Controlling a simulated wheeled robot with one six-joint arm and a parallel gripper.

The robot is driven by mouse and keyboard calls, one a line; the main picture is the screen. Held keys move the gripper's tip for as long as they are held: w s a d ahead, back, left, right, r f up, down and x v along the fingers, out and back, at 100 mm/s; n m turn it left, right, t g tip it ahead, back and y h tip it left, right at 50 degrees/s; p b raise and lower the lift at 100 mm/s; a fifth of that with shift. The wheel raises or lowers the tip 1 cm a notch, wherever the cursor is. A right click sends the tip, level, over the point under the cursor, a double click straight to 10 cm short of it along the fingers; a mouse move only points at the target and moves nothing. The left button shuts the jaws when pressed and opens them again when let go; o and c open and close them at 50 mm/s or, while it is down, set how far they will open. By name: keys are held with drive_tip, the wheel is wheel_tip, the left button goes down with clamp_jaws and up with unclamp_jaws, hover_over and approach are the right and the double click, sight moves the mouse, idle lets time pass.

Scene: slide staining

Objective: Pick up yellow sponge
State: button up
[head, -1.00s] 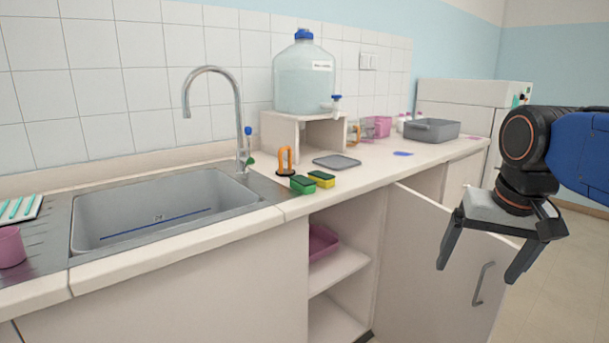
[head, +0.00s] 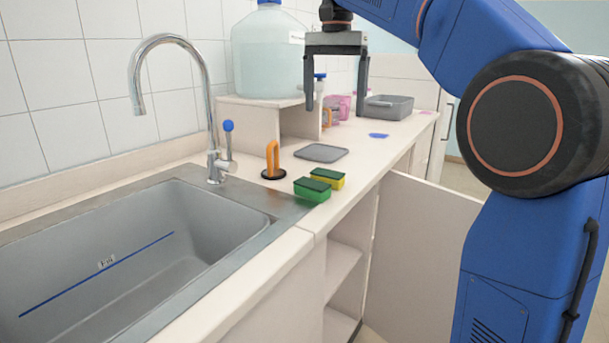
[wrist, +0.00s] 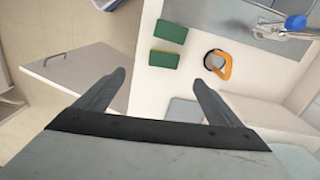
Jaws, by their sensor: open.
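The yellow sponge (head: 329,179), with a dark green top, lies on the counter right of the sink. A green sponge (head: 312,190) lies just in front of it, close beside it. In the wrist view the yellow sponge (wrist: 164,59) shows mostly its green top, just beyond the fingertips, with the green sponge (wrist: 171,32) farther up. My gripper (head: 335,110) is open and empty, pointing down, well above the counter and the sponges. In the wrist view my gripper (wrist: 160,78) has its fingers spread wide.
An orange-handled object (head: 273,160) on a black base stands left of the sponges. A grey flat tray (head: 321,152) lies behind them. The sink (head: 110,250) and tap (head: 207,110) are at left. A cabinet door (head: 420,235) stands open below. A large water container (head: 268,52) stands behind.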

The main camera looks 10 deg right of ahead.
hover_over(328, 172)
drive_tip(key=f, duration=1)
drive_tip(key=shift+s+a+f, duration=0.25)
drive_tip(key=shift+s+f, duration=0.1)
drive_tip(key=shift+f, duration=0.05)
drive_tip(key=shift+w+d+f, duration=0.1)
drive_tip(key=shift+w+f, duration=0.05)
drive_tip(key=shift+f, duration=1.45)
drive_tip(key=shift+w+d+f, duration=0.1)
drive_tip(key=shift+f, duration=1.45)
drive_tip(key=c, duration=1.1)
